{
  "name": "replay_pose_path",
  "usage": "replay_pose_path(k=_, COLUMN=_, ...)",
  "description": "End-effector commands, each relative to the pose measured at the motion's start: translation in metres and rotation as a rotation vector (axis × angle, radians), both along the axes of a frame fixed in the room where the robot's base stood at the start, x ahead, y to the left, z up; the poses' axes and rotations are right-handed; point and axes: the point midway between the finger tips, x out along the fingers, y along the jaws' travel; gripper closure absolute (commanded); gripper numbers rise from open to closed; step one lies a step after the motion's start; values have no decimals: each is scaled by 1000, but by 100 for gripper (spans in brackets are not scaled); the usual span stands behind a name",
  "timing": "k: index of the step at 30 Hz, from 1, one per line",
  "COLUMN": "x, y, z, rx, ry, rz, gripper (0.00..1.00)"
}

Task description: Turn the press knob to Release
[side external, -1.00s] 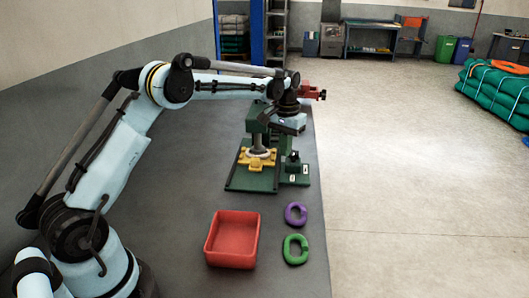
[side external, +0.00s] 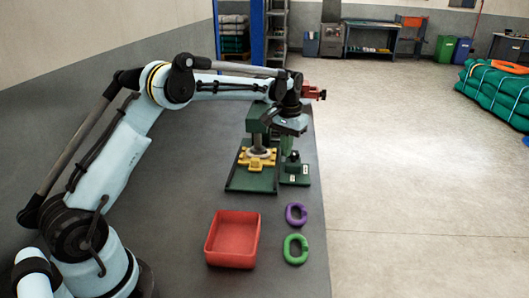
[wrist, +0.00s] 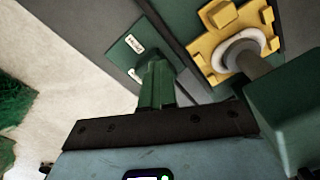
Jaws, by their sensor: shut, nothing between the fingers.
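The green press (side external: 257,117) stands on the table with a yellow fixture (side external: 257,160) under its ram; the fixture also shows in the wrist view (wrist: 228,38). Beside it is a small green control panel (side external: 294,178) with a dark knob (side external: 293,157) and white labels, too small to read surely. My gripper (side external: 287,146) is above the knob, right of the press column. In the wrist view my green gripper fingers (wrist: 157,82) are together and empty, over the panel (wrist: 127,50). They hide the knob there, so its setting and any contact cannot be told.
A red tray (side external: 233,240) sits nearer on the table, with a purple ring (side external: 296,214) and a green ring (side external: 295,249) to its right. The press body stands close on the gripper's left. The table's right edge is close by.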

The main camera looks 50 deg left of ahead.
Motion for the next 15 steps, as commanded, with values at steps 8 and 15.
replay_pose_path(k=8, x=9, y=-24, z=-11, rx=-31, ry=-15, rz=-36, gripper=100)
replay_pose_path(k=15, x=10, y=-24, z=-11, rx=-31, ry=-15, rz=-35, gripper=100)
